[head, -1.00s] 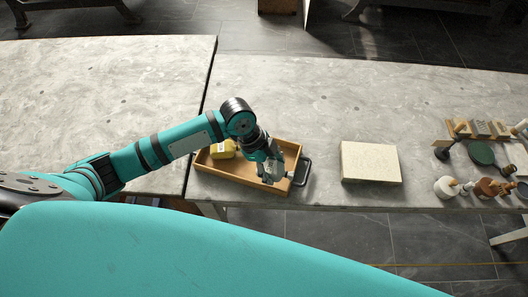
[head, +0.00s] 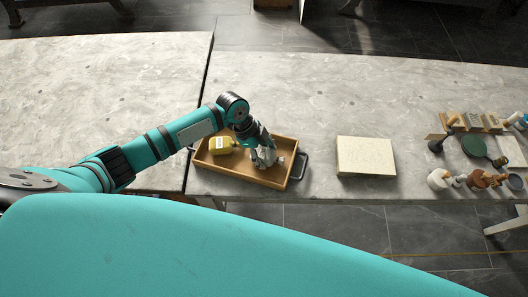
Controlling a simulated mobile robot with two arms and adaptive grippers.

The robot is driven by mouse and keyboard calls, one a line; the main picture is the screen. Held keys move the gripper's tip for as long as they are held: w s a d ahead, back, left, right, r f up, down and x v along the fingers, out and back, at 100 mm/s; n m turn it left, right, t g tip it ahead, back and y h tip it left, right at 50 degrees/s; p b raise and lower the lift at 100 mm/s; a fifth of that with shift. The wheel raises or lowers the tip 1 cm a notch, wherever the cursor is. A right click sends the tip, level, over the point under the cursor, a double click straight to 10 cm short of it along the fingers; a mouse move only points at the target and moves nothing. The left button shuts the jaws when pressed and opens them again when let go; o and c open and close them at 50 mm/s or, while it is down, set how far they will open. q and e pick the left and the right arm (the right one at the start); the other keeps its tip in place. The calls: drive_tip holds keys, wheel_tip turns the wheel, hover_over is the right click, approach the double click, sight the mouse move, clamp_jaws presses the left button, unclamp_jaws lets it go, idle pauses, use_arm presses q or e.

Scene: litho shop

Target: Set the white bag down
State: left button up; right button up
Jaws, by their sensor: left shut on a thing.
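My left gripper (head: 262,151) reaches down over the right part of a wooden tray (head: 232,173). It is shut on the small white bag (head: 266,160), which shows as a pale crumpled shape at the fingers. The bag is within the tray's outline, right of a yellow item with a pale label (head: 221,146). The gripper hides part of the bag, and I cannot tell whether its underside touches the tray floor. My right gripper is not in view.
The tray has a dark handle (head: 303,166) at its right end and stands near the front edge of the grey stone table (head: 330,100). A pale stone slab (head: 365,157) lies to the right. Several tools and pots crowd the far right. The table behind the tray is clear.

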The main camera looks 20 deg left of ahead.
use_arm(q)
drive_tip(key=o, duration=1.1)
drive_tip(key=shift+r, duration=0.1)
drive_tip(key=b+v, duration=0.1)
drive_tip(key=v, duration=1.1)
